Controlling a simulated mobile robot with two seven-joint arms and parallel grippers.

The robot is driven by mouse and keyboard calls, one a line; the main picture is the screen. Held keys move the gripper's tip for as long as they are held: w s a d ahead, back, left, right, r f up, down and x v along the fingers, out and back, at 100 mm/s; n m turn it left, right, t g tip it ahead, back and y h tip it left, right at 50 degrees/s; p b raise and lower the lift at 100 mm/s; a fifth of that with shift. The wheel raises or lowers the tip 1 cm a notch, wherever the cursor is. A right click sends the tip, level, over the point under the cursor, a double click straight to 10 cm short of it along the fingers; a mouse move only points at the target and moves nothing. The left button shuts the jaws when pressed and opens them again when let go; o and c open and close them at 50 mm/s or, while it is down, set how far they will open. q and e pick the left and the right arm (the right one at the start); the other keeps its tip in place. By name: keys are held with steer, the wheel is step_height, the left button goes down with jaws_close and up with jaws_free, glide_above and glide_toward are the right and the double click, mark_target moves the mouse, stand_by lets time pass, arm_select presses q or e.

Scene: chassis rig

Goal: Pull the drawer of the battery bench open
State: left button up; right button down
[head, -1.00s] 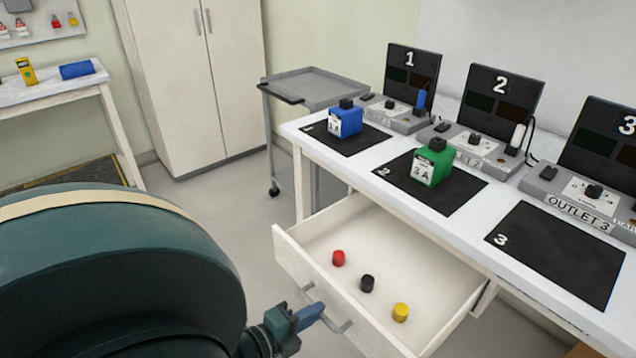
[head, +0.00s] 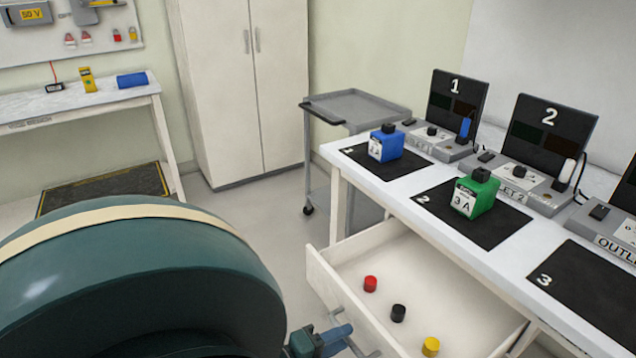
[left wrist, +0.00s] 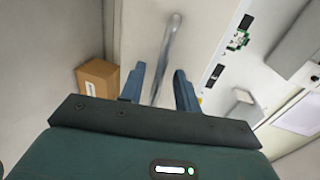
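The drawer (head: 338,285) of the white battery bench (head: 412,203) stands well open in the head view. Its white front faces me and carries a grey bar handle (head: 357,348). A red, a black and a yellow cap lie inside. My left gripper (head: 337,336) is at the handle, its blue fingers showing low in the picture, partly cut off by the lower edge. In the left wrist view the fingers (left wrist: 160,85) are spread apart, with the handle (left wrist: 168,48) running between them and a gap on each side. My right gripper is in no view.
A blue battery (head: 386,146) and a green battery (head: 476,194) stand on black mats on the bench. A grey cart (head: 357,107) stands behind it. A cardboard box (left wrist: 98,83) shows in the left wrist view. Floor is free left of the drawer.

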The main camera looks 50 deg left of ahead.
arm_select(q)
steer(key=v, duration=1.2)
steer(key=shift+s, duration=0.35)
steer(key=shift+r, duration=0.1)
